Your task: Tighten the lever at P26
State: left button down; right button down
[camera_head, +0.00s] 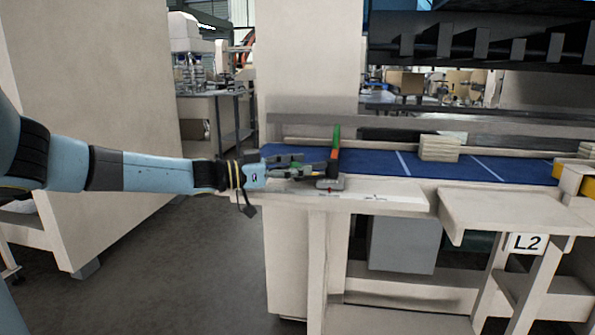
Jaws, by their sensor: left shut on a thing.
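A lever (335,145) with a green upper end and an orange-red part below it stands upright at the left end of the blue-topped bench. A small grey block (330,184) with a red mark sits at its foot on the pale front ledge. My left gripper (328,168) reaches in from the left at the lever's lower part. Its fingers are shut on the lever, and they hide part of it. No readable P26 label shows. My right gripper is not in view.
The pale ledge (385,197) runs along the bench front. A stack of pale boards (439,148) lies on the blue surface (480,168). A tall beige panel (110,120) stands left.

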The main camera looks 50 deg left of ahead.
pick_arm(q)
jog(key=shift+a+r, duration=0.1)
jog(key=c, duration=0.8)
grip_release()
jog(key=shift+v, duration=3.75)
